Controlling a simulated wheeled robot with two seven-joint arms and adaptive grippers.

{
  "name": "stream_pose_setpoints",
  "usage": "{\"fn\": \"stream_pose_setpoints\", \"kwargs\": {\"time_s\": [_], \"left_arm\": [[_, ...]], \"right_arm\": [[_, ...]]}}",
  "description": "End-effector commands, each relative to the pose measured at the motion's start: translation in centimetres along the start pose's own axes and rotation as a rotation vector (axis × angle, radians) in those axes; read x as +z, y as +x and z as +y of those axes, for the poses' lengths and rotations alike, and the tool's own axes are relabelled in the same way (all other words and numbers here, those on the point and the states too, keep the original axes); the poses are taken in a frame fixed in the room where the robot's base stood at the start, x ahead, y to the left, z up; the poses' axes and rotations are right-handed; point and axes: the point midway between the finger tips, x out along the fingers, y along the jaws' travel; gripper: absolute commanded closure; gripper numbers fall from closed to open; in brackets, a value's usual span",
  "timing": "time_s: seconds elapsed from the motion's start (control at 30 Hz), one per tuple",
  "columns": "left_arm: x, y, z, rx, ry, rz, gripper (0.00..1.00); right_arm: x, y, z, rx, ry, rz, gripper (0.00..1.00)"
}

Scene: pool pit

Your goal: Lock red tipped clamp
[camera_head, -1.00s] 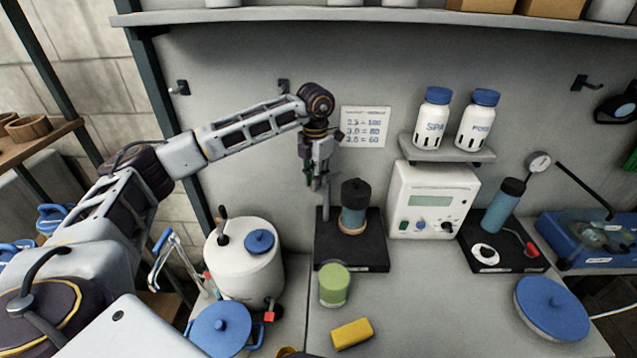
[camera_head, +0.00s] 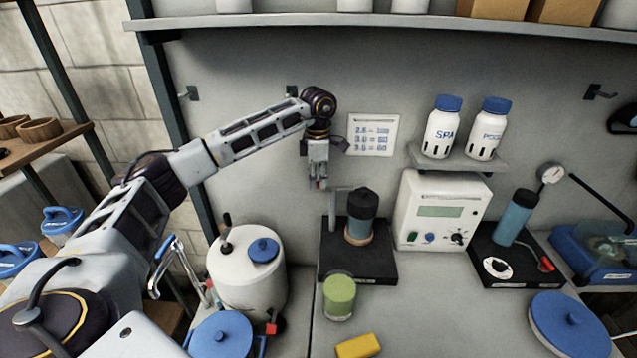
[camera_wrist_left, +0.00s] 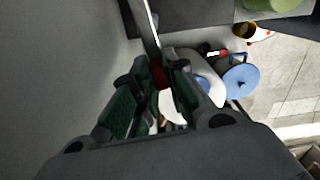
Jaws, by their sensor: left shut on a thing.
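My left gripper (camera_head: 318,182) points down above the left black stand (camera_head: 360,275), beside a dark-topped blue cylinder (camera_head: 361,215). Its fingers are shut on a small red tip (camera_wrist_left: 158,74), which shows between the green finger pads in the left wrist view. A grey upright bar (camera_head: 332,212) rises from the stand just below the fingers. How the red tip joins the rest of the clamp is hidden. A second red-tipped handle (camera_head: 547,264) lies on the right black stand (camera_head: 505,278), well apart from the gripper. My right gripper is not in view.
A white meter box (camera_head: 442,210) stands right of the stand, under a small shelf with two white bottles (camera_head: 442,127). A green-filled cup (camera_head: 339,297) and a yellow sponge (camera_head: 358,346) are in front. A white tank (camera_head: 246,275) stands left. The wall is close behind.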

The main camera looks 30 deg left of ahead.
Motion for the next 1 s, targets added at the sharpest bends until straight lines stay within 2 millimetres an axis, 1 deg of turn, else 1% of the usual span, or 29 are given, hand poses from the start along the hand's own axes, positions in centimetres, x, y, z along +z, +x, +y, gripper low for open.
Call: {"fn": "stream_pose_setpoints", "kwargs": {"time_s": [0.1,0.33,0.87,0.9,1.0], "left_arm": [[0.01,0.02,0.3,0.0,0.057,0.0,1.0],[0.06,0.03,0.63,0.0,0.13,0.0,1.0],[0.08,0.0,0.73,0.001,0.154,0.001,1.0],[0.08,0.0,0.73,0.001,0.154,0.001,0.81],[0.08,0.0,0.73,0.001,0.154,0.001,0.68]], "right_arm": [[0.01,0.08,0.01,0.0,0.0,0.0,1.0],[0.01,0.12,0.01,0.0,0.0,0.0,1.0],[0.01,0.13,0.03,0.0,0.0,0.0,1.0],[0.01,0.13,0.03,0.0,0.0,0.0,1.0],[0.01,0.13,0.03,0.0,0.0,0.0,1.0]]}}
